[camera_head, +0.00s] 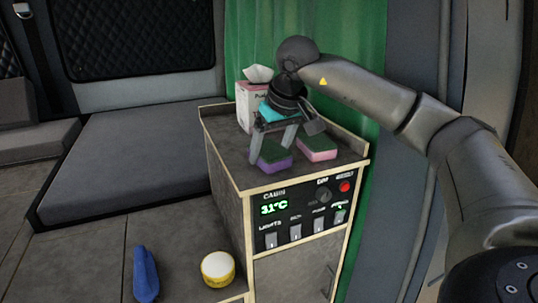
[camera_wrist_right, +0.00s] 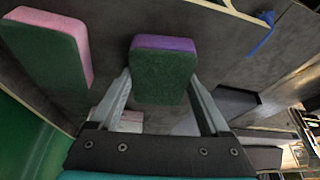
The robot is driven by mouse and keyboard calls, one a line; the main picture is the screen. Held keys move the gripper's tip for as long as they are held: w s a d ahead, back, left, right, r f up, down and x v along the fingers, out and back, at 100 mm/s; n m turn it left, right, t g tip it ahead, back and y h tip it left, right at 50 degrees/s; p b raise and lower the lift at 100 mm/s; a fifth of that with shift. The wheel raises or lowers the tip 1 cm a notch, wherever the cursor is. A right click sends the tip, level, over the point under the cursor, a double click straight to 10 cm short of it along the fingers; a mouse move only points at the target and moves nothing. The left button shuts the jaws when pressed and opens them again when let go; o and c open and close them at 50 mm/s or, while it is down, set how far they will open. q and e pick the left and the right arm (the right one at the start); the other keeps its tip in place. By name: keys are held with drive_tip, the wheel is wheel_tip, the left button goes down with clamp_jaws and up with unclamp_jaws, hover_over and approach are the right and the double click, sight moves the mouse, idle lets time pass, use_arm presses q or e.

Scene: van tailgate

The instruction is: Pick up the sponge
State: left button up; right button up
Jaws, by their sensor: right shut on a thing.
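A purple and dark green sponge (camera_head: 271,158) is at the front left of the cabinet top. My right gripper (camera_head: 273,144) reaches down from above and is shut on it, one finger on each side. In the right wrist view the sponge (camera_wrist_right: 163,76) sits between the fingertips, green face towards the camera. I cannot tell whether it still touches the cabinet top. A second sponge, pink and dark green (camera_head: 317,149), lies just to the right of it; it also shows in the right wrist view (camera_wrist_right: 48,50). My left gripper is not in view.
The cabinet (camera_head: 228,152) has a raised rim at its back and a switch panel (camera_head: 305,212) in front. A tissue box (camera_head: 246,108) stands behind the gripper. A yellow-sided round tub (camera_head: 217,268) and a blue object (camera_head: 145,273) lie lower left. A green curtain (camera_head: 345,70) hangs behind.

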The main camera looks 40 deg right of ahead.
drive_tip(key=c, duration=0.6)
drive_tip(key=shift+r, duration=0.1)
wheel_tip(320, 180, up, 14)
drive_tip(key=p, duration=0.1)
wheel_tip(320, 180, up, 6)
drive_tip(key=p, duration=0.3)
hover_over(270, 149)
drive_tip(key=shift+s+r, duration=0.1)
drive_tip(key=shift+r, duration=0.05)
drive_tip(key=o, duration=0.7)
drive_tip(key=c, duration=0.6)
